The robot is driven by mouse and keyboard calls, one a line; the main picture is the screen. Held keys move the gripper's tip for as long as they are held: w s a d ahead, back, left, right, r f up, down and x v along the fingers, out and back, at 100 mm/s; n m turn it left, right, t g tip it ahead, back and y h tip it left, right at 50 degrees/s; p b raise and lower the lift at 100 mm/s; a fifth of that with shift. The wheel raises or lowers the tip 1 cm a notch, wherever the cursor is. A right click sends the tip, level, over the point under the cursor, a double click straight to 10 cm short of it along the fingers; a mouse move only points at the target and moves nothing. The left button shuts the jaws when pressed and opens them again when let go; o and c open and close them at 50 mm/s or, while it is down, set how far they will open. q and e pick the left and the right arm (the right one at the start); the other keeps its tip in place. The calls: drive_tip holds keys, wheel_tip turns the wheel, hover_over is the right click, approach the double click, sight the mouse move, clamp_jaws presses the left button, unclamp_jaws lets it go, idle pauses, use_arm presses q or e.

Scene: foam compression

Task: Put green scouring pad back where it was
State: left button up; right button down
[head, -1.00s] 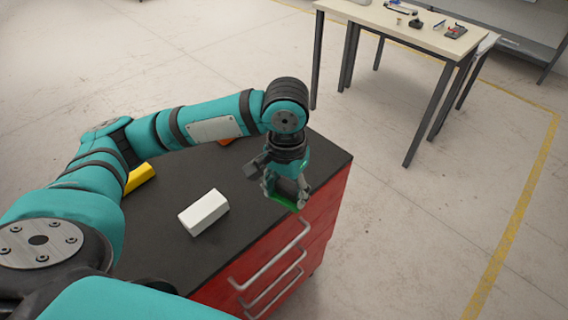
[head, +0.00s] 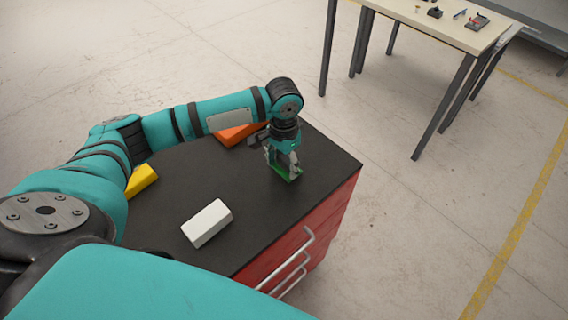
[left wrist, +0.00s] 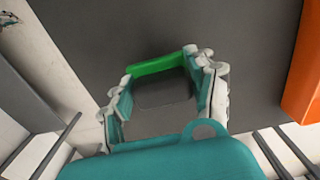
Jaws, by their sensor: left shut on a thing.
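The green scouring pad (head: 286,173) is at the fingertips of my left gripper (head: 284,168), over the right part of the black cabinet top. In the left wrist view the pad (left wrist: 160,64) spans between the two fingers of the gripper (left wrist: 165,85), which are shut on it. The fingers hide part of the pad in the head view. I cannot tell whether the pad touches the top. My right gripper is not in view.
The red cabinet's black top (head: 180,182) also bears a white block (head: 207,223), a yellow block (head: 141,179) and an orange block (head: 238,134), partly behind my arm. The top is clear between the white block and the gripper. A light table (head: 450,35) stands beyond.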

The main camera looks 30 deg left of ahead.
sight(284, 161)
use_arm(q)
drive_tip(key=shift+f, duration=0.45)
drive_tip(key=shift+d+f, duration=0.1)
drive_tip(key=shift+f, duration=0.25)
drive_tip(key=o, duration=0.8)
drive_tip(key=shift+c, duration=0.2)
drive_tip(key=shift+o, duration=1.3)
drive_tip(key=shift+s, duration=0.1)
drive_tip(key=shift+r, duration=0.45)
wheel_tip(284, 161, up, 10)
drive_tip(key=shift+r+b, duration=0.25)
drive_tip(key=shift+b, duration=0.9)
drive_tip(key=shift+r, duration=0.5)
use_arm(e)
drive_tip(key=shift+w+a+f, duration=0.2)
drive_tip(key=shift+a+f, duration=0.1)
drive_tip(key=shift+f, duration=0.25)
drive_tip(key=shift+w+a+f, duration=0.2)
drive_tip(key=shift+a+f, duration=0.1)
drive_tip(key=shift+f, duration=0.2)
